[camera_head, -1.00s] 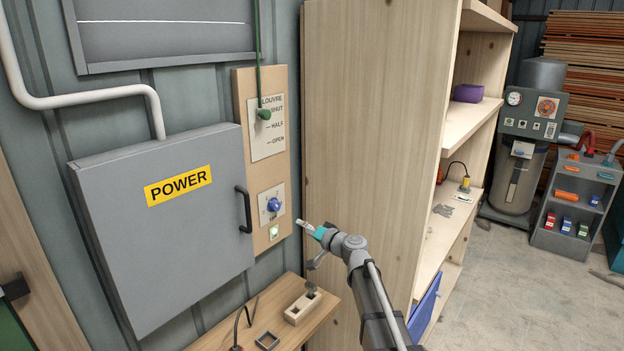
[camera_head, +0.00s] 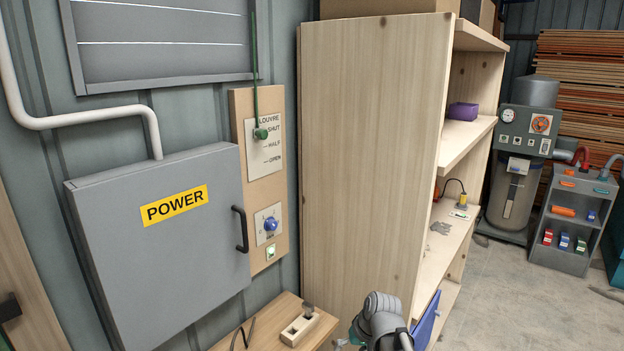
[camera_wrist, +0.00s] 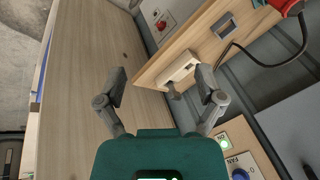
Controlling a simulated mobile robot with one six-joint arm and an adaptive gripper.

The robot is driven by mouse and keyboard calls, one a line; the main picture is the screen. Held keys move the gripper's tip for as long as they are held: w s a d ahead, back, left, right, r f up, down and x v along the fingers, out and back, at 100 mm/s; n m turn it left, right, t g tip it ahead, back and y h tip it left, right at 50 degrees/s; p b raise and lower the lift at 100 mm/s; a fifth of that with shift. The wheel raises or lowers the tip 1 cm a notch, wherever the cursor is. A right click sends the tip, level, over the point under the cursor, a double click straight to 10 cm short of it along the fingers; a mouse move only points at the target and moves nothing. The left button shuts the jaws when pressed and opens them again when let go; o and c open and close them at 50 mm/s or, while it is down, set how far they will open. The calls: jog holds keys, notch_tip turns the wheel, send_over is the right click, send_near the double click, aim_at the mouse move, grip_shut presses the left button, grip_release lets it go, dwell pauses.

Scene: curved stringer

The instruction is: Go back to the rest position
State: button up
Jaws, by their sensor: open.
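My gripper (camera_wrist: 162,76) is open in the wrist view, its two grey fingers spread apart with nothing between them. Beyond the fingertips, a wooden block (camera_wrist: 181,66) with a grey peg sits on a small wooden bench. The fingers are mostly cut off by the lower edge there.
The grey POWER box (camera_head: 160,245) and the control panel with a blue fan knob (camera_head: 270,224) and a lit green switch (camera_head: 270,252) are at left. A tall wooden shelf (camera_head: 365,150) stands at centre.

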jog(key=s+d+f+m+g+h, duration=0.1)
jog(key=s+d+g+h, duration=0.1)
jog(key=s+d, duration=0.5)
jog(key=shift+f+h, duration=0.15)
jog(key=shift+h, duration=0.75)
jog(key=shift+s, duration=0.1)
